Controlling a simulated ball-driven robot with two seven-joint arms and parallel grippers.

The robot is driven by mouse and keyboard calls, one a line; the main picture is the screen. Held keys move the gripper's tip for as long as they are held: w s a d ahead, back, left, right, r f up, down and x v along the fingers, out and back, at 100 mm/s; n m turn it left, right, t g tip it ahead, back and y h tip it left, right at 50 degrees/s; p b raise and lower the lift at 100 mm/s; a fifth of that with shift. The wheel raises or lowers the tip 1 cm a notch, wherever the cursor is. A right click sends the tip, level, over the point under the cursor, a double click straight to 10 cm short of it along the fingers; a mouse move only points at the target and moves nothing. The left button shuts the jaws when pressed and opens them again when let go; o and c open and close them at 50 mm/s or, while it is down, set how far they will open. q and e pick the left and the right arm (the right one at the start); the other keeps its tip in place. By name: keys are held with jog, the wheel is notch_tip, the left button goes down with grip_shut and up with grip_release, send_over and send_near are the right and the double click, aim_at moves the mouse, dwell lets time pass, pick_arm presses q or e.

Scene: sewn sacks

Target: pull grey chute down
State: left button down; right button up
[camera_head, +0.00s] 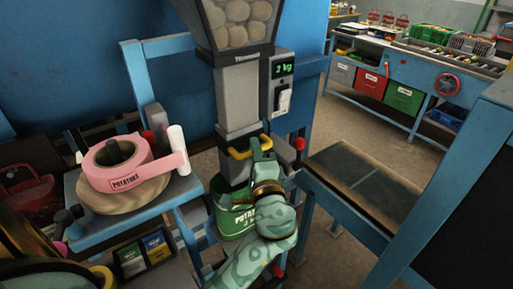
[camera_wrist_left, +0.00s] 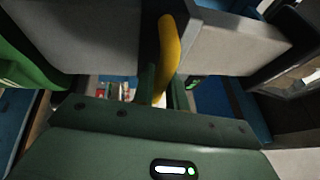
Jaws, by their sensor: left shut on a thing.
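The grey chute (camera_head: 238,95) hangs below a clear hopper. Its lower grey part (camera_head: 237,170) carries a yellow handle (camera_head: 236,153). My left gripper (camera_head: 258,148) is shut on this yellow handle, at its right side. In the left wrist view the yellow handle (camera_wrist_left: 168,45) stands between my fingers, beside a grey block of the chute (camera_wrist_left: 230,42). A green potato sack (camera_head: 232,222) hangs just under the chute, partly hidden by my left arm. My right gripper is not in view.
A scale box (camera_head: 283,80) reads 2 kg beside the chute. A pink tape roll (camera_head: 120,170) sits on a blue stand to the left. A red-knobbed lever (camera_head: 299,144) is close right of my gripper. A dark conveyor belt (camera_head: 370,180) lies to the right.

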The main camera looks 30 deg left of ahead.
pick_arm(q)
jog(key=shift+f, duration=0.65)
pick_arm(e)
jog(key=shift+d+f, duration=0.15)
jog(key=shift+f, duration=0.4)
pick_arm(q)
jog(key=shift+f, duration=0.15)
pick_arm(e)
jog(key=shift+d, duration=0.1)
pick_arm(q)
jog(key=c, duration=1.4)
grip_release()
